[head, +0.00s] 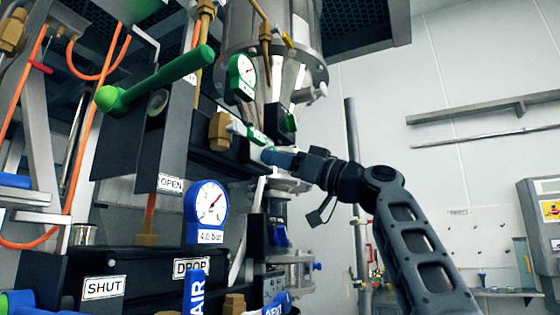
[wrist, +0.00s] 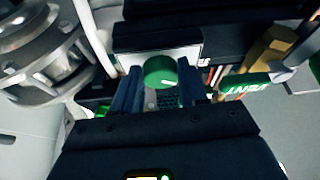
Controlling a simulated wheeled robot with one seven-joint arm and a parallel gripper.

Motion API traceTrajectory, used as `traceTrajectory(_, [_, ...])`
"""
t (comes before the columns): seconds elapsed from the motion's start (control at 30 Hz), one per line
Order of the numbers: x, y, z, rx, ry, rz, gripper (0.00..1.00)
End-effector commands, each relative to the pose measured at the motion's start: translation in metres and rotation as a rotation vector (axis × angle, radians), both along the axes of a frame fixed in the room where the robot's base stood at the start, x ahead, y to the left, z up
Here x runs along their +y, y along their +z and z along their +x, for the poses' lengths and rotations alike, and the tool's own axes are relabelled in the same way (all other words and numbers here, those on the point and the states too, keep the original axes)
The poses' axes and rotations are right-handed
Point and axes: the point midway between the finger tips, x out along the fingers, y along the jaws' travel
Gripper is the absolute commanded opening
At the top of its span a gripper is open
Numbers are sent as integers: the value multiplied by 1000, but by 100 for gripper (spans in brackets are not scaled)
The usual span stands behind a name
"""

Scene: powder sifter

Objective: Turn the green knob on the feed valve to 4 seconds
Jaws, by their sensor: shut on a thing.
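The green knob (wrist: 160,72) sits between the two fingers of my gripper (wrist: 160,92) in the wrist view, in front of a white plate on a dark box. A small white mark shows on the knob's face; the scale and its numbers are not readable. My gripper is shut on the knob. In the head view my gripper (head: 268,156) reaches in from the right to the middle of the machine, below the steel hopper. I cannot make out the knob itself there; the fingers seem to hide it.
A green lever with white lettering (wrist: 246,87) lies close right of my gripper in the wrist view. A long green handle (head: 160,80), a green gauge (head: 242,76) and a blue gauge (head: 207,203) crowd the left. The steel hopper (head: 270,50) hangs above. Open room lies right.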

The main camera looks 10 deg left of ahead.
Motion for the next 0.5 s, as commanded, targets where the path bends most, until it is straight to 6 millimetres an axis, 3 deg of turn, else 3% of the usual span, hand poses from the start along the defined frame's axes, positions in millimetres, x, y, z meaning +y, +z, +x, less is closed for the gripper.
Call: traceTrajectory(0.5, [1,3,-4,319,-1,117,12])
